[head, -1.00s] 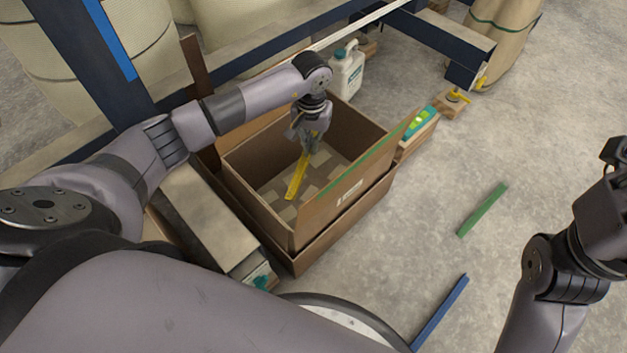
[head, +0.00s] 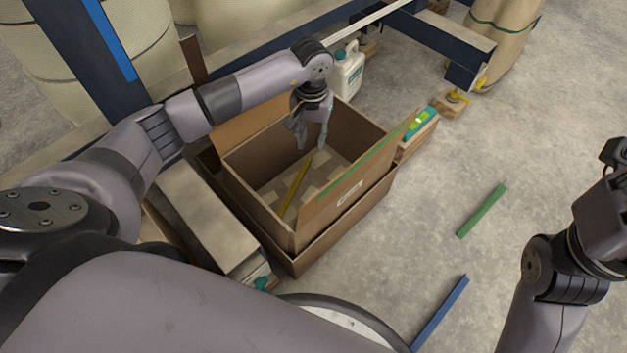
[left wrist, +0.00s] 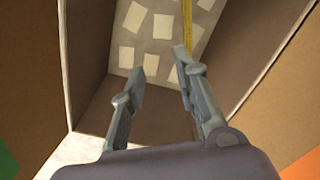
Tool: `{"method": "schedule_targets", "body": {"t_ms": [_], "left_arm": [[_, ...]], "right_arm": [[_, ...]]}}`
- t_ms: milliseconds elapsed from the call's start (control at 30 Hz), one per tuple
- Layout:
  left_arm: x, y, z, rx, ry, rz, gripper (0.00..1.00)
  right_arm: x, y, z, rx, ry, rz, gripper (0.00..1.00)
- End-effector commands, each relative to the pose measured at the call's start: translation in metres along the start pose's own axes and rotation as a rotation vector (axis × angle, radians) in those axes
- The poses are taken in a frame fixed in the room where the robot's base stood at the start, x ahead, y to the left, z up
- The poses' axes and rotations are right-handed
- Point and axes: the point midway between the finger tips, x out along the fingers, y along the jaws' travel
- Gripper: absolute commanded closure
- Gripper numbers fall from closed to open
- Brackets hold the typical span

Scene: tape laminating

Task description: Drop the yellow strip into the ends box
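The yellow strip (head: 297,187) lies inside the open cardboard ends box (head: 345,192), low down near its floor; its far end is close to my left gripper in the head view. In the left wrist view the yellow strip (left wrist: 186,25) shows beyond the fingers, over the box floor with pale patches. My left gripper (head: 312,142) is over the box, pointing down, with its fingers spread and nothing between them. Its open fingers also show in the left wrist view (left wrist: 160,85). My right gripper (head: 618,160) is at the right edge, partly cut off; its fingers cannot be made out.
A green strip (head: 482,210) and a blue strip (head: 440,313) lie on the concrete floor right of the box. A white jug (head: 347,70) stands behind the box. A blue steel frame (head: 440,38) runs along the back. The floor at right is mostly clear.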

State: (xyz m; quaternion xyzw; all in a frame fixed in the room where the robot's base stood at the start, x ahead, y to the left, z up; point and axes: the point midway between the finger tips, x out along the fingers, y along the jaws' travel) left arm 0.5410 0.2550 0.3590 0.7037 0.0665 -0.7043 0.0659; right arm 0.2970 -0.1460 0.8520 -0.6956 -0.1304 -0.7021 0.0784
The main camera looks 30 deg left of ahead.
Motion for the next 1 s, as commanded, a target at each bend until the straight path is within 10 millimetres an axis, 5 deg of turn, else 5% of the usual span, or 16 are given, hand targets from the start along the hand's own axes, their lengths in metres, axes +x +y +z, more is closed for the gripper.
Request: {"method": "schedule_targets", "body": {"t_ms": [200, 400, 1000], "left_arm": [[-0.050, 0.000, -0.002, -0.001, 0.005, 0.002, 0.72], [-0.079, 0.000, -0.001, -0.001, 0.002, 0.001, 0.72], [-0.088, 0.000, 0.000, -0.001, 0.000, 0.001, 0.72]], "right_arm": [[0.000, 0.000, 0.000, 0.000, 0.002, -0.001, 0.60], [0.000, 0.000, -0.001, 0.000, 0.002, -0.001, 0.60], [0.001, 0.000, -0.001, 0.000, 0.002, -0.001, 0.60]]}}
